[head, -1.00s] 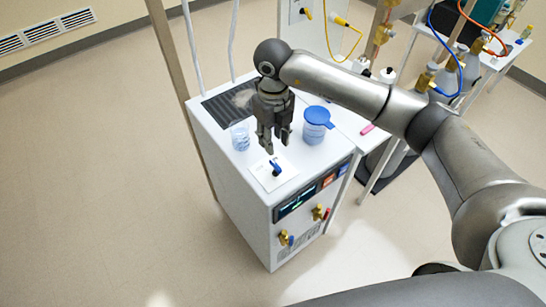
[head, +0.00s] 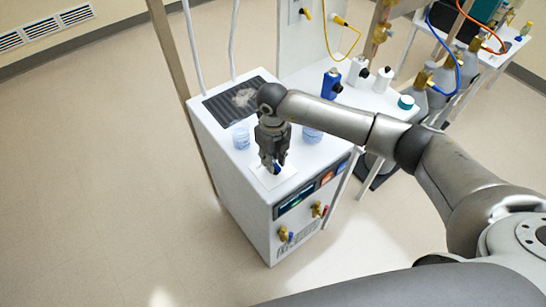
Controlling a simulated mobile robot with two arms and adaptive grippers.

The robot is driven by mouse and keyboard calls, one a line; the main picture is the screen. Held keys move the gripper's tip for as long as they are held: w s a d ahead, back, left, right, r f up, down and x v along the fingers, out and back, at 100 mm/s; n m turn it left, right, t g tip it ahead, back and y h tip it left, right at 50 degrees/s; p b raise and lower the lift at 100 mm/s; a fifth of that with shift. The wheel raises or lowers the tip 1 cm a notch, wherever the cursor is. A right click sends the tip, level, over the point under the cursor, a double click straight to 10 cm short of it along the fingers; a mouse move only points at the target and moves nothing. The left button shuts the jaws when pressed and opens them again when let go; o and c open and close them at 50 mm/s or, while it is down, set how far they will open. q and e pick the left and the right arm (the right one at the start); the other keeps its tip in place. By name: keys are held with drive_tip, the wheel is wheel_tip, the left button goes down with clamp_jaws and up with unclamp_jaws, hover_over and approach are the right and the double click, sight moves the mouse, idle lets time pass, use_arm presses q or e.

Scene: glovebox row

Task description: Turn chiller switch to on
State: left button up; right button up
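The chiller (head: 243,205) is a white cabinet with a dark display (head: 296,200) on its front top edge. Its blue switch (head: 278,168) sits on a white plate (head: 262,179) on the top, near the front. My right gripper (head: 274,166) points down over the plate, its fingertips at the switch, which they partly hide. The blue shows between and beside the fingertips; whether they are closed on it I cannot tell. The switch's marks are too small to read. My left gripper is not in view.
On the chiller top, a clear beaker (head: 241,137) stands left of my gripper and a blue-tinted container (head: 312,134) right, partly behind my arm. A dark grille (head: 232,104) lies behind. Brass valves (head: 318,210) stick out in front. Bottles (head: 332,84) stand on the bench to the right.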

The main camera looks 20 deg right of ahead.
clamp_jaws()
drive_tip(key=shift+m, duration=0.4)
drive_tip(key=shift+d+m+b, duration=0.15)
drive_tip(key=shift+m+b, duration=0.4)
drive_tip(key=shift+m, duration=0.35)
drive_tip(key=shift+d+m+b, duration=0.2)
drive_tip(key=shift+m+b, duration=0.2)
drive_tip(key=shift+m, duration=1.3)
drive_tip(key=shift+w, duration=0.1)
drive_tip(key=shift+r, duration=0.1)
drive_tip(key=shift+o, duration=1.7)
unclamp_jaws()
